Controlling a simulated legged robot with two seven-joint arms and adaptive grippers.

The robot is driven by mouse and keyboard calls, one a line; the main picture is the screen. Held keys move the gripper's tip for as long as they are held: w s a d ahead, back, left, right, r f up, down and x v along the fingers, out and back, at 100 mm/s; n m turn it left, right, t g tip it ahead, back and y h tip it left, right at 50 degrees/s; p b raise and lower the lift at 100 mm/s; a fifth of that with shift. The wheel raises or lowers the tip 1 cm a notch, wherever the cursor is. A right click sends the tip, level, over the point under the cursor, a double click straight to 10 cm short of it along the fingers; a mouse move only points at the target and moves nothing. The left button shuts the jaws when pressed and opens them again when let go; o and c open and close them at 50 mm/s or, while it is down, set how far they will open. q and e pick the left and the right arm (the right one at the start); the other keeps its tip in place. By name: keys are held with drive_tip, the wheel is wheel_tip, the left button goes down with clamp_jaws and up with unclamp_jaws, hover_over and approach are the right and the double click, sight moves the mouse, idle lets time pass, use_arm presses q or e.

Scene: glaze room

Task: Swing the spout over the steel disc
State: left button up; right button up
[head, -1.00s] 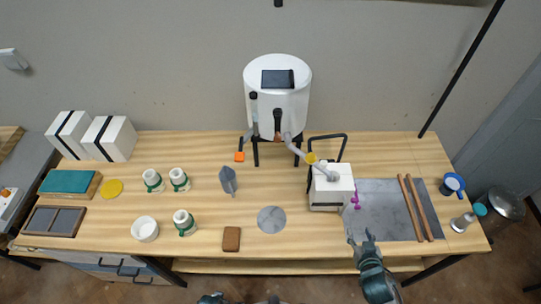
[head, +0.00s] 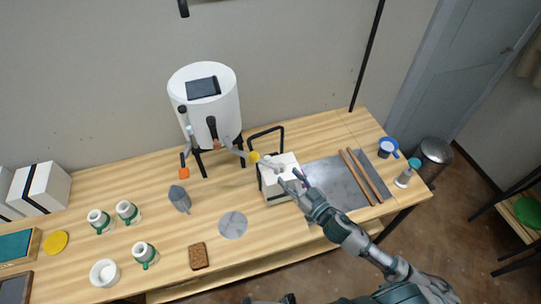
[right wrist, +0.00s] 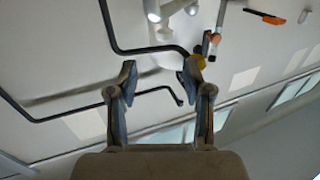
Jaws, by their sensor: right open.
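The grey spout (head: 240,151) comes off the white tank (head: 205,100) and reaches right, with a yellow collar (head: 254,157). Its end lies over the white box (head: 279,187). The steel disc (head: 233,225) lies flat on the bench, left of the box and apart from the spout's end. My right gripper (head: 289,183) is open at the box, close to the spout's end; I cannot tell if it touches. The right wrist view shows its two spread fingers (right wrist: 160,72) with the yellow collar (right wrist: 200,61) beyond. Only a dark piece, perhaps my left gripper, shows at the bottom edge.
A black bent frame (head: 266,131) stands behind the box. A grey sheet (head: 330,178) with two wooden sticks (head: 362,177) lies to the right. A grey pointed piece (head: 180,199), a brown block (head: 198,256) and several green-and-white cups (head: 128,212) stand left.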

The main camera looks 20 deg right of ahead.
sight(269, 157)
drive_tip(key=x, duration=0.3)
drive_tip(key=p+x, duration=0.1)
drive_tip(key=x, duration=0.3)
drive_tip(key=a+x, duration=0.1)
drive_tip(key=x, duration=0.2)
drive_tip(key=shift+r+p, duration=0.2)
drive_tip(key=shift+p, duration=0.15)
drive_tip(key=shift+w+d+f, duration=0.1)
drive_tip(key=shift+w, duration=0.4)
drive_tip(key=shift+d, duration=0.2)
drive_tip(key=shift+a, duration=0.3)
drive_tip(key=c, duration=0.7)
drive_tip(key=shift+a, duration=0.1)
clamp_jaws()
